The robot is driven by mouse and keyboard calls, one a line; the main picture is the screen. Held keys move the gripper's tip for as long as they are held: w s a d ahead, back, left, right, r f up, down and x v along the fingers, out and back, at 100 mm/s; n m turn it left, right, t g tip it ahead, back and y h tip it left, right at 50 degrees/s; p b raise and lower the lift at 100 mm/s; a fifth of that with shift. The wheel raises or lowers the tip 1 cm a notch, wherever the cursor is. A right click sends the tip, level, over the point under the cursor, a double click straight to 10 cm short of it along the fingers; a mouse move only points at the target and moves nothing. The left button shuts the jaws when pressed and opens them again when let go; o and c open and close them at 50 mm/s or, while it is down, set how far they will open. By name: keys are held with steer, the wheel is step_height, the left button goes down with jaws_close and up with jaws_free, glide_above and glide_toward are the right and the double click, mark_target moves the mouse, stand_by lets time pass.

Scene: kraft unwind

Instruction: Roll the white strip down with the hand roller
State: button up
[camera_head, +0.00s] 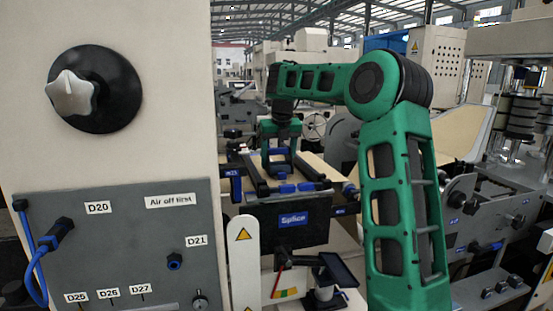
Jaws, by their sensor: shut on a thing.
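My gripper (280,160), at the end of my green arm, points down over the splice table (318,205) in the middle of the view. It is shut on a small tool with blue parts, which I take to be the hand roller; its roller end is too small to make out. The tool is low, close to the table top. I cannot tell whether it touches the surface. The white strip cannot be made out, as the gripper and the table's bars cover much of the top. The table's dark front carries a blue "Splice" label (293,219).
A large beige cabinet with a star knob (72,94) and a grey panel (120,250) with a blue cable fills the left. A white post with a warning sign (244,235) and a small dark screen (338,270) stand before the table. Machinery with rollers (515,125) stands right.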

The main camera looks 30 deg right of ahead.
steer(key=shift+w+a+f, duration=0.1)
steer(key=shift+f, duration=0.2)
stand_by(0.9)
